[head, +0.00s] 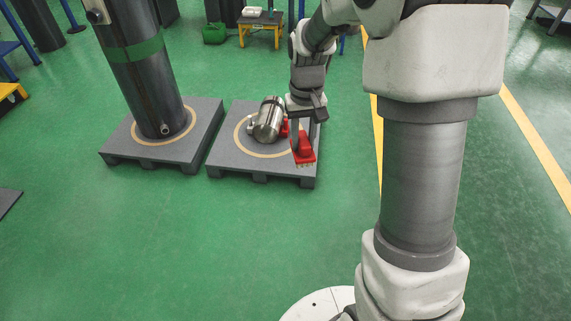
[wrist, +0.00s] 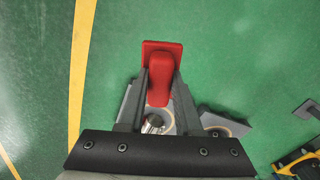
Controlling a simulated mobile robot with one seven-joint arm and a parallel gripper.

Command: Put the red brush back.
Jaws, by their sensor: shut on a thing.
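The red brush (head: 303,146) hangs from my gripper (head: 301,121) with its wide bristle end down, in front of the right edge of a grey pallet. In the wrist view the red brush (wrist: 162,72) sits between the two fingers of my gripper (wrist: 160,85), which is shut on it. The brush is held in the air. A place where the brush belongs cannot be made out for certain.
A grey pallet (head: 224,155) carries a steel cylinder (head: 268,120) lying tilted, with a red part beside it. Another pallet (head: 120,155) bears a tall dark cylinder (head: 145,85) with a green band. A yellow-legged stool (head: 262,27) stands behind. Green floor in front is clear.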

